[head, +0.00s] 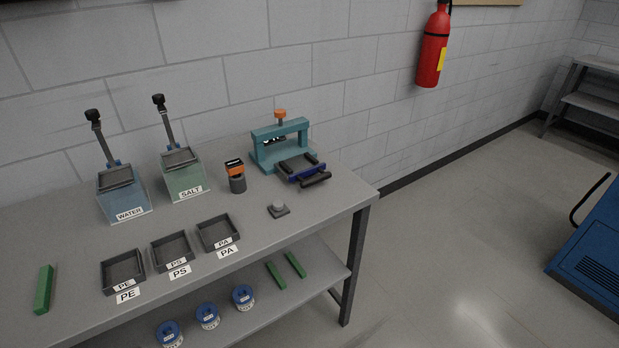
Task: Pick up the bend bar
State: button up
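No label marks the bend bar, and I cannot tell for certain which bar it is. A green bar (44,289) lies on the workbench at the far left. Two more green bars, one on the left (276,275) and one on the right (295,265), lie on the lower shelf. A short blue bar (306,173) sits at the front of the teal press (262,150), among dark rollers. The press has an orange knob on top. My gripper is not in view.
The workbench (215,283) holds WATER (122,197) and SALT (184,180) tanks, PE (122,271), PS (172,251) and PA (217,232) trays, an orange-topped device (236,177) and a small grey piece (278,210). Blue-lidded tubs (207,317) stand below. Floor at right is clear before a blue machine (590,255).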

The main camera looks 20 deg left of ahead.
aim_at(41, 307)
jog(key=i+u, duration=0.1)
jog(key=u, duration=0.2)
jog(key=k+u, duration=0.1)
jog(key=u, duration=1.5)
jog(key=i+j, duration=0.1)
jog(key=j, duration=0.3)
jog(key=i+j, duration=0.1)
jog(key=j, duration=0.35)
jog(key=k+l+z, duration=0.15)
jog(key=k+l, duration=0.1)
jog(key=l, duration=0.05)
